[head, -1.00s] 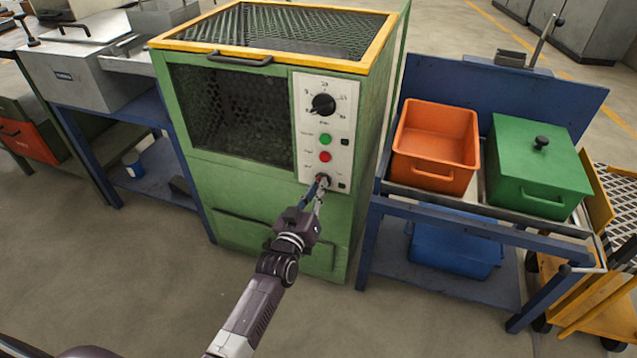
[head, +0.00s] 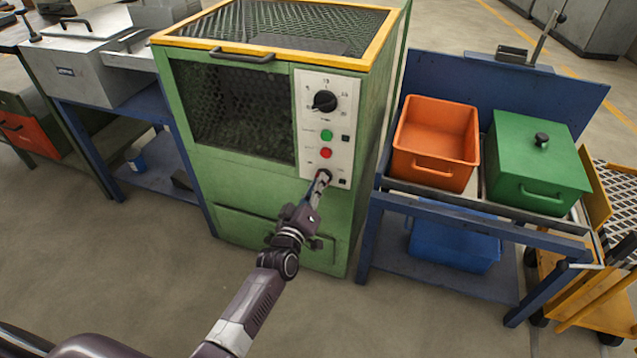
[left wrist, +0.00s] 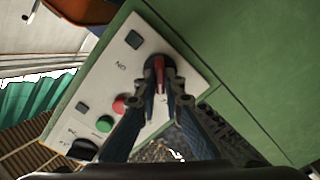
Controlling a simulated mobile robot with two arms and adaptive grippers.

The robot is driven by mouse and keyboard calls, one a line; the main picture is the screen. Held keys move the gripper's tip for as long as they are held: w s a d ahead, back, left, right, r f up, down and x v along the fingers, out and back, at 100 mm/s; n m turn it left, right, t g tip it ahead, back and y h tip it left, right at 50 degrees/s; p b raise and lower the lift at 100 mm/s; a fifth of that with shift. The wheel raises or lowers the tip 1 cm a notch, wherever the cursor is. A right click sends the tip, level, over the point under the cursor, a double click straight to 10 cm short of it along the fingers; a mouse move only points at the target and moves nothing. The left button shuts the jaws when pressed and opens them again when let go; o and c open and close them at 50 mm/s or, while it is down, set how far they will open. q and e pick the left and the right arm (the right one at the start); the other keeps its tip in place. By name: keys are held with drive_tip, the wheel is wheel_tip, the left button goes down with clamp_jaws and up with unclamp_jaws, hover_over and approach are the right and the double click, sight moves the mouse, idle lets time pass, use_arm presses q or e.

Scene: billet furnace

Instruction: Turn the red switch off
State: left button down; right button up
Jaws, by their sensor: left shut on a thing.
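The red switch (left wrist: 159,72) sits on a dark round base on the white control panel of the green furnace. It shows between the fingertips of my left gripper (left wrist: 165,82) in the left wrist view, and the fingers are shut on it. A small label near it appears to read "ON". In the head view my left gripper (head: 321,184) reaches the lower end of the panel (head: 342,140) and largely hides the switch. My right gripper is not in view.
Above the switch are a red button (head: 326,153), a green button (head: 327,135) and a black dial (head: 324,101). To the right, a blue table holds an orange bin (head: 435,173) and a green lidded box (head: 538,163). Floor in front is clear.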

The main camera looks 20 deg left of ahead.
use_arm(q)
drive_tip(key=c, duration=2)
unclamp_jaws()
drive_tip(key=shift+c, duration=0.2)
drive_tip(key=shift+s, duration=0.15)
drive_tip(key=s, duration=1.1)
drive_tip(key=shift+s+a, duration=0.2)
drive_tip(key=shift+s, duration=0.2)
drive_tip(key=shift+f, duration=0.1)
